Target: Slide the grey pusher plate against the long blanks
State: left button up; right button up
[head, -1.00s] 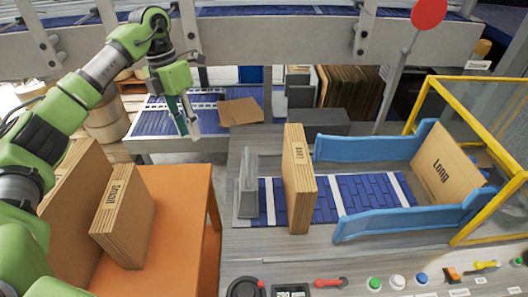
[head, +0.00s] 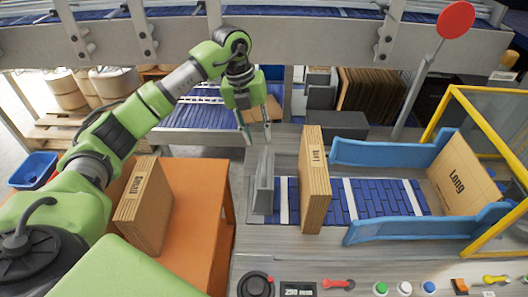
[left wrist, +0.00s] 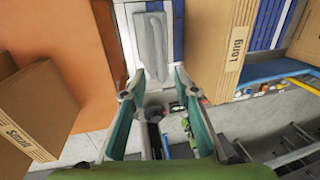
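The grey pusher plate (head: 265,180) stands upright at the left end of the blue belt. It also shows in the left wrist view (left wrist: 150,40). A stack of long blanks (head: 314,185), labelled "Long", stands upright on the belt to the right of the plate, with a gap between them. The stack also shows in the left wrist view (left wrist: 215,45). My left gripper (head: 257,142) is open and empty, pointing down above and behind the plate in the head view. In the left wrist view its fingers (left wrist: 159,73) are spread wide below the plate. My right gripper is out of view.
Blue side guides (head: 385,152) flank the belt to the right. A "Long" board (head: 462,178) stands inside the yellow frame (head: 437,115). Small blanks (head: 146,205) stand on the orange table (head: 195,215). Buttons and a red-handled lever (head: 338,284) line the front panel.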

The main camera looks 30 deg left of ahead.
aim_at(264, 159)
pick_arm(q)
jog(key=f, duration=0.2)
jog(key=d+f+p, duration=0.1)
jog(key=f, duration=0.5)
jog(key=shift+w+d+p, duration=0.2)
jog(key=shift+w+p, duration=0.1)
jog(key=shift+w, duration=0.05)
